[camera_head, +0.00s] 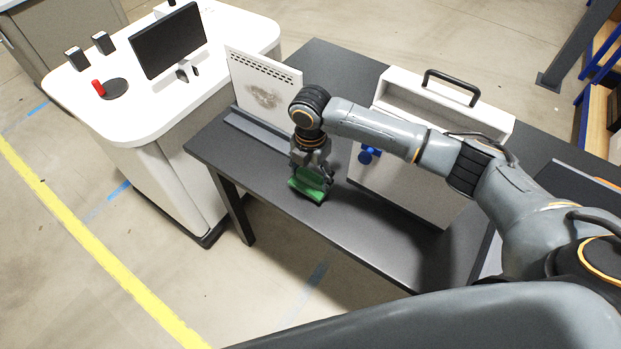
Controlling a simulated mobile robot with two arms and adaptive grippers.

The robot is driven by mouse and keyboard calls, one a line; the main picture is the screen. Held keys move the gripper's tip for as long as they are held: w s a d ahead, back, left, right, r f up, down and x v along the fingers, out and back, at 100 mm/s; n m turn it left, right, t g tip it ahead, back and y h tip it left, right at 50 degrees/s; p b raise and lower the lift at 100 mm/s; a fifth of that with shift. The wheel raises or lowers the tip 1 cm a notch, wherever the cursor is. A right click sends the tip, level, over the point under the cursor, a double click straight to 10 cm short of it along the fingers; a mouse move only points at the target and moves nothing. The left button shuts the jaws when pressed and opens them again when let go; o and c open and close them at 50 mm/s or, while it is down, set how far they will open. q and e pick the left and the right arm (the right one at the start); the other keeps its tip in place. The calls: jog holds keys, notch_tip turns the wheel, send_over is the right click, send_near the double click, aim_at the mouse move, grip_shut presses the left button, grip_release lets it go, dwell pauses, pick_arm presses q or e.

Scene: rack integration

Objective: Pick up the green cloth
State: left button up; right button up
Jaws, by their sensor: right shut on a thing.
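The green cloth (308,186) is at the dark table's front middle, in the head view. My right gripper (311,176) points down at it and is shut on it, with green showing around the fingers. The cloth's lower edge is at or just above the table top; I cannot tell whether it touches. My right arm comes in from the right and hides part of the table behind it. My left gripper does not show.
The dark table (375,242) carries a white upright panel (262,88) behind the gripper and a white case (402,185) with a black handle to the right. A white counter (150,120) with a monitor (169,41) stands at left. The table's front strip is clear.

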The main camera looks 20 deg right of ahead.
jog(key=s+a+r, duration=0.3)
jog(key=s+r, duration=0.8)
jog(key=s, duration=0.2)
jog(key=shift+s+b, duration=0.4)
